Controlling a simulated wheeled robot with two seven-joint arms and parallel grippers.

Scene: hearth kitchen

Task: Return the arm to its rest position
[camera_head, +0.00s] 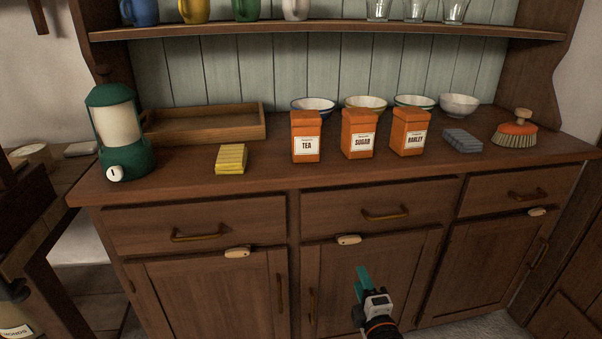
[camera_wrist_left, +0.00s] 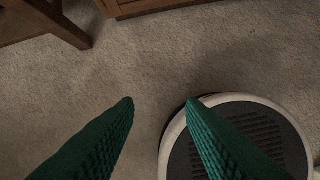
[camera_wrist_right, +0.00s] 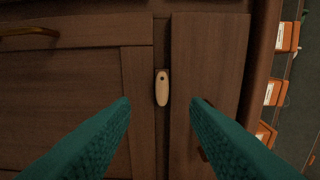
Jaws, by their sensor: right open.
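My right gripper (camera_head: 363,285) is low in front of the middle cabinet door (camera_head: 375,275) in the head view, apart from the counter items. In the right wrist view its teal fingers (camera_wrist_right: 160,103) are spread with nothing between them. A pale oval latch (camera_wrist_right: 162,88) on the dresser front shows beyond the fingertips. My left gripper is out of the head view. In the left wrist view its teal fingers (camera_wrist_left: 160,101) are spread and empty above the carpeted floor (camera_wrist_left: 150,60).
The dresser counter (camera_head: 270,180) holds orange canisters (camera_head: 305,150), a yellow sponge (camera_head: 231,158), a green lantern-like container (camera_head: 125,165), a wooden tray (camera_head: 205,136) and a brush (camera_head: 515,130). Drawer handles (camera_head: 385,216) and latches (camera_head: 348,240) jut from the front. A wooden leg (camera_wrist_left: 60,25) stands near the left gripper.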

